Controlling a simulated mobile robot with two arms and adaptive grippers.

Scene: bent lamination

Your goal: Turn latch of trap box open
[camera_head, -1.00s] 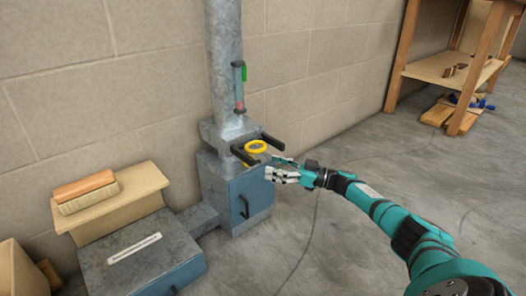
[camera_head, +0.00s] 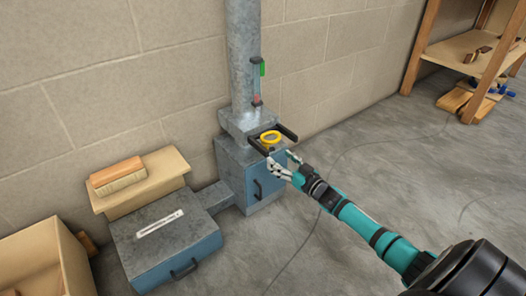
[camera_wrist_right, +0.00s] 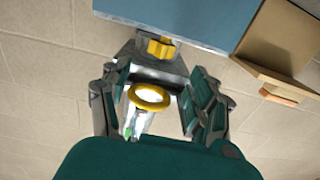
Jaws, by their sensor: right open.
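The trap box (camera_head: 236,176) is a grey metal box with a blue front door and a dark handle, standing under a grey pipe by the wall. A yellow ring (camera_head: 270,137) sits on its upper ledge between two dark bars; it also shows in the right wrist view (camera_wrist_right: 152,97). A yellow knob-like latch (camera_wrist_right: 162,48) shows beyond the ring in the wrist view; I cannot make it out in the head view. My right gripper (camera_head: 284,167) is open and empty just in front of the ledge, its fingers on either side of the ring in the wrist picture. My left gripper is not in view.
An open wooden box (camera_head: 40,262) is at far left. A wooden shelf (camera_head: 465,55) stands at right. The floor between is clear.

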